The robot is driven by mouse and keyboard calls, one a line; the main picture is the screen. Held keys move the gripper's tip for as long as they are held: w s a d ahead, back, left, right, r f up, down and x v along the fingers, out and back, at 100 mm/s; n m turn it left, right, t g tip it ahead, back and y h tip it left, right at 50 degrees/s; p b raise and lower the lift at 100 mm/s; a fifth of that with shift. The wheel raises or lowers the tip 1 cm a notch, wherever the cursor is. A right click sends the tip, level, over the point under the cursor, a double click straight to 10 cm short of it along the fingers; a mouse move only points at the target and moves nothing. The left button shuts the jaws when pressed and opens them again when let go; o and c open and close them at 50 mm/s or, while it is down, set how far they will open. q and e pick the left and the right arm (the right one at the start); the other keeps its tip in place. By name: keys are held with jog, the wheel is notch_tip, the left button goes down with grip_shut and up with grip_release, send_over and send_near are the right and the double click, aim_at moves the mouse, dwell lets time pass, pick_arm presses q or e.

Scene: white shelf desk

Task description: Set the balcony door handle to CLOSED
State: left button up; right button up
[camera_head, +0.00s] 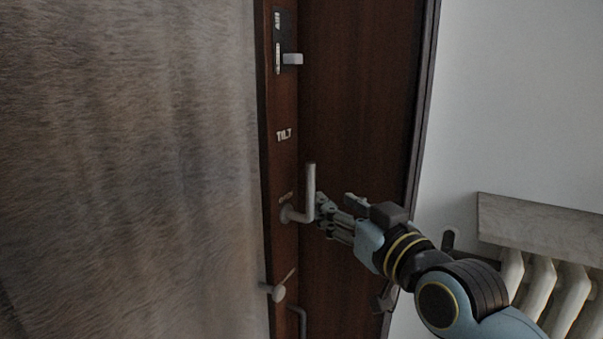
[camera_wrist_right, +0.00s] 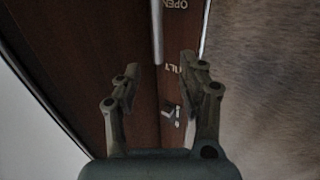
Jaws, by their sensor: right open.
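The grey balcony door handle (camera_head: 311,187) is on the brown door edge in the head view. Its lever stands upright, its free end up, from a pivot beside a faint label. A TILT label (camera_head: 284,135) is above it. My right gripper (camera_head: 326,213) is just right of the lever's lower part. In the right wrist view, the gripper (camera_wrist_right: 160,68) has its two fingers apart. The handle lever (camera_wrist_right: 157,32) shows at the top, in line with the gap between the fingertips. An OPEN label is beside it. I cannot tell whether anything touches. My left gripper is out of view.
A dark slide plate with a light knob (camera_head: 291,59) is high on the door edge. A small lever knob (camera_head: 279,292) is below the handle. A white radiator (camera_head: 540,285) under a stone sill (camera_head: 535,228) stands right. A furry brown surface (camera_head: 120,170) fills the left.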

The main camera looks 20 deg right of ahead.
aim_at(313, 185)
jog(key=w+p, duration=0.1)
jog(key=w, duration=1)
jog(key=shift+w+a, duration=0.1)
jog(key=shift+a, duration=0.1)
grip_shut()
jog(key=shift+f, duration=0.1)
